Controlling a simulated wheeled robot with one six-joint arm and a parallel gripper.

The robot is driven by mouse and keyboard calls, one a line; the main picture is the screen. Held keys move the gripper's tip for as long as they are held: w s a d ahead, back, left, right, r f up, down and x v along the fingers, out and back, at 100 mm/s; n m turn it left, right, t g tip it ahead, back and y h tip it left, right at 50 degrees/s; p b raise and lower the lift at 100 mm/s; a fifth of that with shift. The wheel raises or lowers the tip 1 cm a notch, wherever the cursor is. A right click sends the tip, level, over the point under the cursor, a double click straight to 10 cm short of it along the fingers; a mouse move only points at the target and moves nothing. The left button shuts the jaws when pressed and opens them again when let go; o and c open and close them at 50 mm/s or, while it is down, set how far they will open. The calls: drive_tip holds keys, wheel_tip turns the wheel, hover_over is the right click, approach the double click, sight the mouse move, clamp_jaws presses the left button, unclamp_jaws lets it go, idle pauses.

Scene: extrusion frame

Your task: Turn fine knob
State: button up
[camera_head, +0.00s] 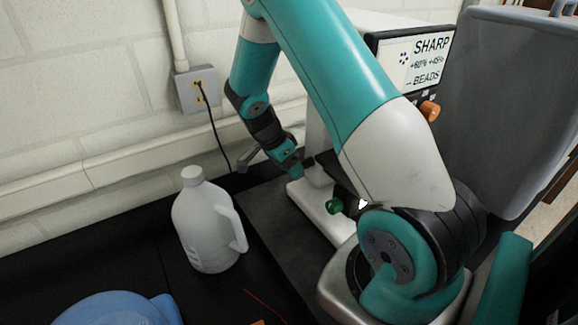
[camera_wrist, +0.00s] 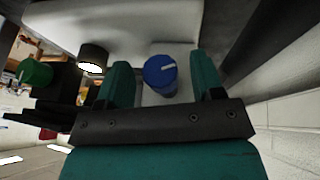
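A blue knob (camera_wrist: 160,78) with a white mark on its face shows in the wrist view, in front of a white microscope body (camera_wrist: 140,28). My gripper (camera_wrist: 160,65) is open, with one teal finger on each side of the blue knob and a gap visible on both sides. In the head view my gripper (camera_head: 292,163) is at the left side of the white microscope base (camera_head: 322,214), and the blue knob is hidden there. A green knob (camera_head: 333,206) shows on the near side and also in the wrist view (camera_wrist: 35,72). No label tells which knob is the fine one.
A screen (camera_head: 415,60) reads SHARP, +60%, +45%, BEADS, with an orange knob (camera_head: 429,112) below it. A white jug (camera_head: 207,228) stands on the black bench, left of the microscope. A wall outlet (camera_head: 197,90) with a black cord is behind. A blue object (camera_head: 118,308) is at front left.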

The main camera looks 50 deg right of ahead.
drive_tip(key=c, duration=0.9)
drive_tip(key=t+b, duration=0.1)
drive_tip(key=b, duration=0.3)
drive_tip(key=shift+f+t+h, duration=0.3)
drive_tip(key=shift+f, duration=0.1)
drive_tip(key=t+b, duration=0.1)
drive_tip(key=b, duration=0.2)
drive_tip(key=shift+s+m+t, duration=0.15)
drive_tip(key=shift+m+t, duration=0.15)
drive_tip(key=shift+m, duration=0.1)
drive_tip(key=shift+r+t+h+b, duration=0.3)
drive_tip(key=shift+r+t+b, duration=0.2)
drive_tip(key=shift+b, duration=0.35)
drive_tip(key=o, duration=0.9)
drive_tip(key=shift+o, duration=0.2)
drive_tip(key=shift+a, duration=0.1)
drive_tip(key=b+v, duration=0.2)
drive_tip(key=v, duration=1.5)
drive_tip(key=shift+r, duration=0.2)
